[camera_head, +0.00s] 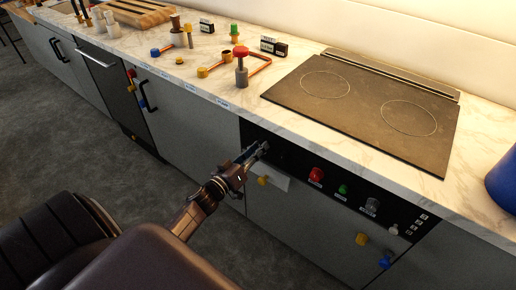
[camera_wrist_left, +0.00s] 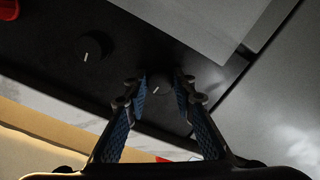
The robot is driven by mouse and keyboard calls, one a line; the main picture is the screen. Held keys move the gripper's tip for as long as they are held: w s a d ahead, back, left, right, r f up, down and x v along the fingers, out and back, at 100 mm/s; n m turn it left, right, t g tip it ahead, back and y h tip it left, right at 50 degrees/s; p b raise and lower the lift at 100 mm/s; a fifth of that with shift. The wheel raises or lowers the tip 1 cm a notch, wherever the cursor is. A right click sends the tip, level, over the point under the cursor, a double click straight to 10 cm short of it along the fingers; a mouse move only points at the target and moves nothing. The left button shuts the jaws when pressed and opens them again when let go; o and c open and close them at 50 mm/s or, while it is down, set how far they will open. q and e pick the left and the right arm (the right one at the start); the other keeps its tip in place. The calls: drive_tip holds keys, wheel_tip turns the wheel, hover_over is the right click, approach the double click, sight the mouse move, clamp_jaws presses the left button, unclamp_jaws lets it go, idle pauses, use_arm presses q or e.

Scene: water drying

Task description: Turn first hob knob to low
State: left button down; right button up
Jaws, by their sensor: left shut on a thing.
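The black hob control panel (camera_head: 290,163) runs along the counter front below the hob (camera_head: 365,100). My left gripper (camera_head: 262,147) is at the panel's left end. In the left wrist view, its two blue-padded fingers (camera_wrist_left: 162,88) are closed around a small dark knob (camera_wrist_left: 156,91) with a white mark, the first hob knob. The fingers partly cover it, and its exact setting is hard to read. A second dark knob (camera_wrist_left: 92,47) with a white mark sits beside it, outside the fingers. My right gripper is not in view.
Red (camera_head: 317,174), green (camera_head: 343,188) and grey (camera_head: 372,206) knobs are further right on the panel. Drawer fronts with yellow and blue knobs lie below. A blue pot (camera_head: 503,182) stands at the counter's right edge.

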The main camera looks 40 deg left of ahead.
use_arm(q)
drive_tip(key=shift+a+m+b, duration=0.1)
drive_tip(key=shift+m+b, duration=0.45)
drive_tip(key=shift+m, duration=7.55)
drive_tip(key=c, duration=1.6)
unclamp_jaws()
drive_tip(key=s, duration=1.2)
drive_tip(key=shift+a, duration=0.2)
